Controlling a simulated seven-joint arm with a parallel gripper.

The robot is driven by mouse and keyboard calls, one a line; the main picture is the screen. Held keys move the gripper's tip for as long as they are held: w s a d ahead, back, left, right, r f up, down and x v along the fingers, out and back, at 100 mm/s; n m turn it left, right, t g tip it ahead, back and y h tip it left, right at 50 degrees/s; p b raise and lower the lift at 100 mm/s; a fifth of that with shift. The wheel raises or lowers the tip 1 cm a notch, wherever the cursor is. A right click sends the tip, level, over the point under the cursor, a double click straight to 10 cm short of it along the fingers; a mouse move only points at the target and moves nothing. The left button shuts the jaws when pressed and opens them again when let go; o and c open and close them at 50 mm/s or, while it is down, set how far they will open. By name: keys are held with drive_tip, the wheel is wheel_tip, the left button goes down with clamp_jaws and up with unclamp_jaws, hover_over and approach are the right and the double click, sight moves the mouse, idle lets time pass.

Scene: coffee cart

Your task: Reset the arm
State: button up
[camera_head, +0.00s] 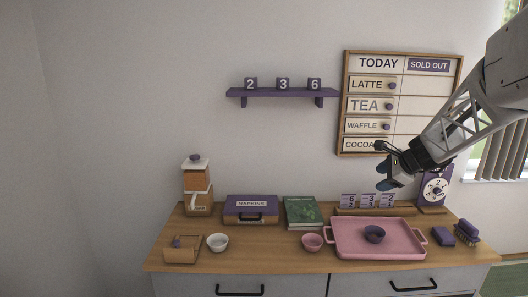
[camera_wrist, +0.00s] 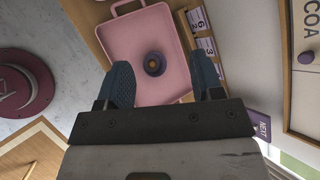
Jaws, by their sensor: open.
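My gripper (camera_head: 382,166) hangs in the air at the right, in front of the lower part of the menu board (camera_head: 403,85) and above the back of the counter. In the wrist view my gripper (camera_wrist: 165,82) has its two blue fingertips wide apart with nothing between them close by. Farther off, a pink tray (camera_head: 345,248) lies on the counter with a dark purple bowl (camera_head: 374,234) in it. The tray (camera_wrist: 125,37) and the bowl (camera_wrist: 154,64) show between and beyond the fingers in the wrist view.
The wooden counter (camera_head: 275,262) carries a coffee grinder (camera_head: 197,180), a napkin box (camera_head: 251,210), a green book (camera_head: 302,212), a white bowl (camera_head: 217,242), a pink bowl (camera_head: 312,242) and a purple brush (camera_head: 466,232). Number cards (camera_head: 367,200) and a dial (camera_head: 436,190) stand behind the tray.

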drive_tip(key=s+a+r+n+g, duration=0.2)
drive_tip(key=s+a+n, duration=0.3)
drive_tip(key=s+a, duration=0.5)
drive_tip(key=s+a+f+n+g+h, duration=0.1)
drive_tip(key=s+n, duration=0.4)
drive_tip(key=s, duration=0.6)
drive_tip(key=s+a+f+n+h, duration=0.2)
drive_tip(key=s+a+n, duration=0.2)
drive_tip(key=s, duration=0.7)
drive_tip(key=s+a+f+n+g+h, duration=0.1)
drive_tip(key=s+n, duration=0.4)
drive_tip(key=s, duration=0.6)
drive_tip(key=shift+a+f+n+g+h, duration=0.3)
drive_tip(key=shift+a+f+h, duration=0.45)
drive_tip(key=shift+a, duration=0.6)
